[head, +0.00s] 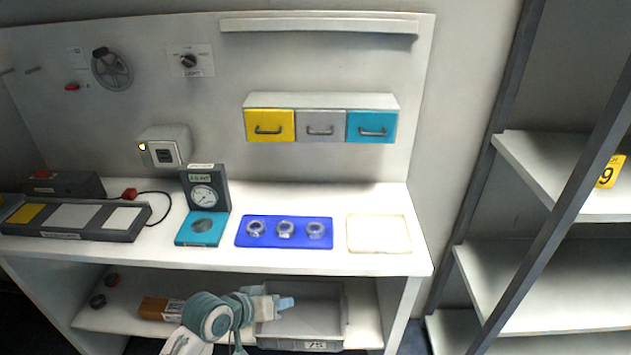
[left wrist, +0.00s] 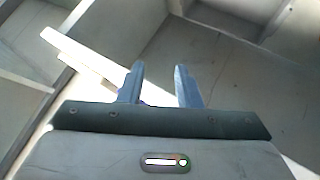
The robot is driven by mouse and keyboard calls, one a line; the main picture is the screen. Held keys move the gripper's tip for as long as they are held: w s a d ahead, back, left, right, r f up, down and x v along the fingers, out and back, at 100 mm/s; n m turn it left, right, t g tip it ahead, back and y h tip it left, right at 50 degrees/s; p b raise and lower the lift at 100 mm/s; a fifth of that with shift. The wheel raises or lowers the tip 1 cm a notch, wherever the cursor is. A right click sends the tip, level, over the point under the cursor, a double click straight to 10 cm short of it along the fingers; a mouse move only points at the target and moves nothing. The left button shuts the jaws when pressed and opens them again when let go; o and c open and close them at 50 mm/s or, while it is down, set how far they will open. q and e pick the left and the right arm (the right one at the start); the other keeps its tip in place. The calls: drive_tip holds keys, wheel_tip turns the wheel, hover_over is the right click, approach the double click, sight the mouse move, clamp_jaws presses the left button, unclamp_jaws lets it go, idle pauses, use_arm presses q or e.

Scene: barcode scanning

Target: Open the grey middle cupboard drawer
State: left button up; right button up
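The grey middle drawer (head: 321,127) sits in the wall cupboard (head: 320,101) between a yellow drawer (head: 269,126) on its left and a teal drawer (head: 372,127) on its right. All three look shut, each with a dark bar handle. My left gripper (head: 284,304) is low in front of the bench, well below the cupboard and apart from it. In the left wrist view its two fingers (left wrist: 160,85) stand apart with nothing between them. My right gripper does not show.
The bench top (head: 290,259) holds a blue mat (head: 284,243) with three metal rings, a dial gauge (head: 205,196) on a teal base and a pale square mat (head: 379,233). A grey bin (head: 335,300) stands on the lower shelf. A shelving rack (head: 550,250) is at the right.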

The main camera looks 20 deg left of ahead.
sight(318, 134)
use_arm(q)
drive_tip(key=w+r+n+t+h, duration=0.1)
drive_tip(key=w+r, duration=0.2)
drive_tip(key=w+r+n+t+h, duration=0.1)
drive_tip(key=w+r, duration=0.3)
drive_tip(key=w+r+n+t+h, duration=0.1)
drive_tip(key=w+r, duration=0.2)
drive_tip(key=w, duration=0.1)
drive_tip(key=shift+a+r, duration=0.15)
drive_tip(key=shift+a, duration=0.2)
drive_tip(key=w+a+r+n+t+h, duration=0.1)
drive_tip(key=w+a+r+n+t, duration=0.15)
drive_tip(key=w+r, duration=0.4)
drive_tip(key=w+a+r+n+t+h, duration=0.1)
drive_tip(key=w+a+r+n+t, duration=0.15)
drive_tip(key=r, duration=0.65)
drive_tip(key=p+x, duration=0.3)
drive_tip(key=x, duration=0.7)
drive_tip(key=shift+d+r, duration=0.1)
drive_tip(key=shift+w+d, duration=0.25)
drive_tip(key=shift+w, duration=0.1)
clamp_jaws()
drive_tip(key=shift+p, duration=0.3)
